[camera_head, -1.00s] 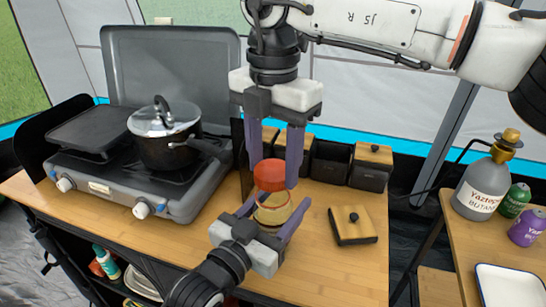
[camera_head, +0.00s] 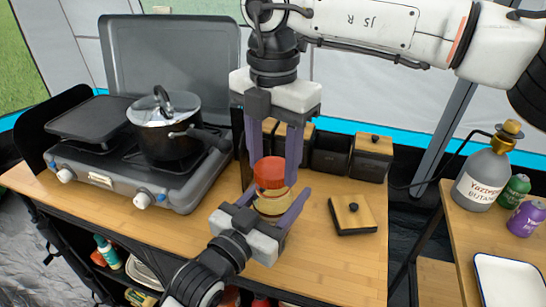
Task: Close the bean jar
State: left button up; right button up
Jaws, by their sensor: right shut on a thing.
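The bean jar (camera_head: 273,206) is a small clear jar with brownish contents, upright on the wooden worktop. A red lid (camera_head: 269,172) is directly over its mouth; I cannot tell whether it is seated or a slight gap remains. My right gripper (camera_head: 272,182) comes down from above and is shut on the red lid, a finger on each side. My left gripper (camera_head: 269,206) reaches in from the front, with its fingers on both sides of the jar. Whether these fingers touch the glass is unclear.
A stove (camera_head: 130,165) with a lidded pot (camera_head: 168,130) stands at the left. Dark boxes (camera_head: 371,160) line the back. A square wooden lid (camera_head: 353,214) lies right of the jar. The worktop (camera_head: 330,265) is clear at front right. A side table holds a gas bottle (camera_head: 482,178).

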jog(key=shift+f, duration=0.5)
pick_arm(q)
grip_shut()
pick_arm(e)
jog(key=m, duration=0.4)
jog(key=shift+m, duration=0.3)
jog(key=m, duration=0.9)
jog(key=shift+s+a+f+m, duration=0.1)
jog(key=shift+s+a+m, duration=0.05)
jog(key=shift+s+m, duration=0.2)
jog(key=shift+w+m, duration=0.2)
jog(key=shift+m, duration=0.75)
